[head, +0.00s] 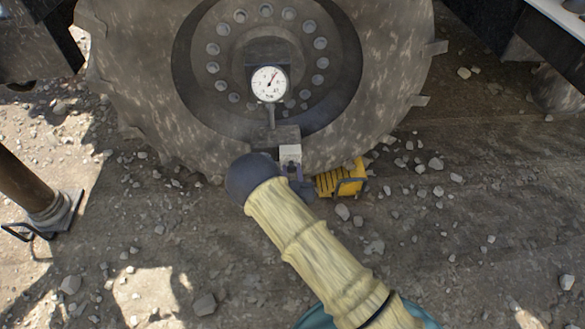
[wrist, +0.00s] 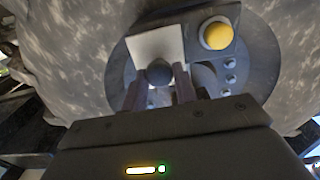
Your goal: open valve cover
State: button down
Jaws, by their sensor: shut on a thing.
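The valve cover, which I take to be the pale square plate (head: 290,153), is at the front of a dark box (head: 275,135) low on the big wheel. In the wrist view the pale plate (wrist: 152,44) stands just beyond my fingers. A dark round knob (wrist: 158,73) is in front of it, between the fingertips. My gripper (head: 291,171) is at the plate's lower edge in the head view. In the wrist view my gripper (wrist: 159,82) is shut on the knob. A round yellow part (wrist: 216,36) shows beside the plate. The knob is hidden in the head view.
A muddy tyre (head: 140,75) fills the back. A round gauge (head: 269,84) stands above the dark box. A yellow wheel chock (head: 342,179) lies close to the right of my gripper. A post on a base (head: 48,205) stands at the left. Stones litter the ground.

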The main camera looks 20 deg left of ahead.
jog(key=shift+d, duration=0.1)
jog(key=c, duration=1.1)
grip_release()
jog(key=shift+p+v, duration=3.85)
jog(key=shift+v, duration=4.85)
jog(key=shift+f, duration=0.1)
